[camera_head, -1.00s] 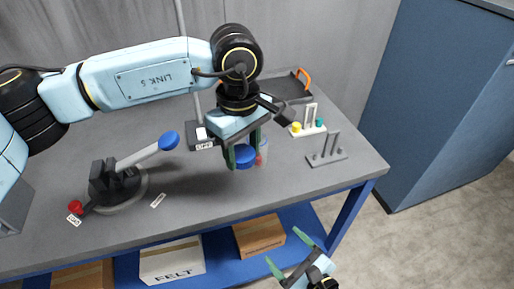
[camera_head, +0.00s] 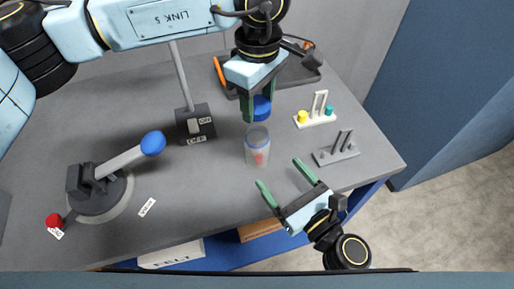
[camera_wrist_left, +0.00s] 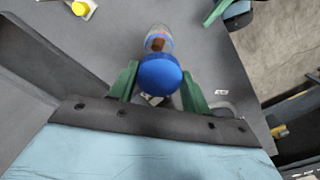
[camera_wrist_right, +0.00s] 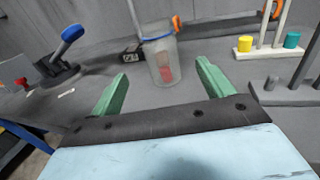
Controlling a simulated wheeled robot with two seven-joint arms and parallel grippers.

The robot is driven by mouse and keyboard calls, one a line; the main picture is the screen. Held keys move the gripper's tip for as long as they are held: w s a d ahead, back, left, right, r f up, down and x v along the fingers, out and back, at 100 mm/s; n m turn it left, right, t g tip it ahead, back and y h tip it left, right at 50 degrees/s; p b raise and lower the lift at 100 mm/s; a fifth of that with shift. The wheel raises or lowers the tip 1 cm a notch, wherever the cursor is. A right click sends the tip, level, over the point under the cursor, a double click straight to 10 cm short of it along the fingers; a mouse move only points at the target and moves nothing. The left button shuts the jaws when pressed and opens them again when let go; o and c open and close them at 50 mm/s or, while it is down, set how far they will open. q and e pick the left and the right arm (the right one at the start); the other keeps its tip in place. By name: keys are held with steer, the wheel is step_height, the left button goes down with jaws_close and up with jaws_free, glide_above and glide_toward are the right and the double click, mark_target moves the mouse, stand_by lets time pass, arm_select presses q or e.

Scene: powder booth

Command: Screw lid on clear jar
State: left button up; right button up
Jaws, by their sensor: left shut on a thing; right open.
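The clear jar (camera_head: 257,150) stands upright on the grey table with a red thing inside; it also shows in the right wrist view (camera_wrist_right: 162,62). The blue lid (camera_head: 262,108) is held between the fingers of my left gripper (camera_head: 259,104), above and slightly behind the jar in the head view. In the left wrist view the lid (camera_wrist_left: 160,74) sits between the green fingertips and partly hides the jar (camera_wrist_left: 158,40). My right gripper (camera_head: 282,178) is open and empty, in front of the jar, its fingers pointing toward it.
A lever device with a blue knob (camera_head: 152,143) and a red end stands at left. A switch box (camera_head: 195,124) with a post is behind the jar. A peg board (camera_head: 315,118), a grey rack (camera_head: 337,150) and a dark tray (camera_head: 292,72) are at right.

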mark_target(251, 137)
arm_select(q)
steer(key=shift+w, duration=0.1)
arm_select(e)
steer(key=x, duration=1.2)
steer(key=shift+d, duration=0.1)
steer(key=c, duration=1.5)
arm_select(q)
steer(key=shift+f, duration=2.55)
